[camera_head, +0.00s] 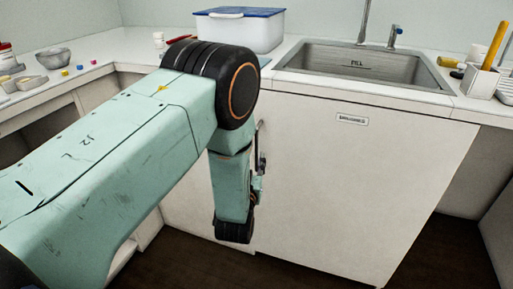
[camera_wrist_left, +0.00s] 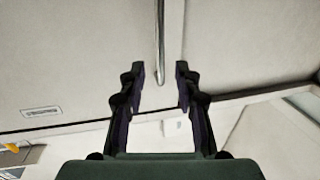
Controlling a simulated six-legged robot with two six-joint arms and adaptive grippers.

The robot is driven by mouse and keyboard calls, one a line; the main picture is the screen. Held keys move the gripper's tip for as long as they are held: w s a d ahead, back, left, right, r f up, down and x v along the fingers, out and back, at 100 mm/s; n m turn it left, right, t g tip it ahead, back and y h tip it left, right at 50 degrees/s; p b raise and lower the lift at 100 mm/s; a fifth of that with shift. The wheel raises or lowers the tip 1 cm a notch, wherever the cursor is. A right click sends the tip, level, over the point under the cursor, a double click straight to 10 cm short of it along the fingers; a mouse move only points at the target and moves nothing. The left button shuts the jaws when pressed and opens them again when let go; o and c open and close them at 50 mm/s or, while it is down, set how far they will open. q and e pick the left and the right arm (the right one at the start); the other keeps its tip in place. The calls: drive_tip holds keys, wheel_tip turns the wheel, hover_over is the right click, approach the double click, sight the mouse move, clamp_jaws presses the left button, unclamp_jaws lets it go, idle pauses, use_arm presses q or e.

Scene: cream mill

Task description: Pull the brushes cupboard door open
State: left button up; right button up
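The brushes cupboard door (camera_head: 345,180) is the wide cream panel under the sink, with a small label (camera_head: 352,120) near its top. It looks closed. Its thin metal handle (camera_head: 262,145) stands upright near the door's left edge, partly hidden by my arm. In the left wrist view, the handle (camera_wrist_left: 161,40) is a vertical bar whose end reaches between my open fingers. My left gripper (camera_wrist_left: 160,75) has clear space on both sides of the bar; whether it touches the bar I cannot tell. In the head view, my left gripper (camera_head: 258,185) is mostly hidden by my wrist. My right gripper is out of view.
Above the door is the counter with a steel sink (camera_head: 360,66). A blue-lidded tub (camera_head: 240,30) stands left of it, and a holder (camera_head: 480,82) with a yellow-handled tool stands right. Bowls sit on the left counter. The dark floor (camera_head: 300,275) before the door looks clear.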

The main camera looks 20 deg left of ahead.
sight(257, 144)
use_arm(q)
drive_tip(key=b+x, duration=0.2)
drive_tip(key=x, duration=0.4)
drive_tip(key=shift+r, duration=0.1)
drive_tip(key=shift+b+x, duration=0.4)
drive_tip(key=shift+x, duration=0.45)
drive_tip(key=shift+r, duration=0.1)
clamp_jaws()
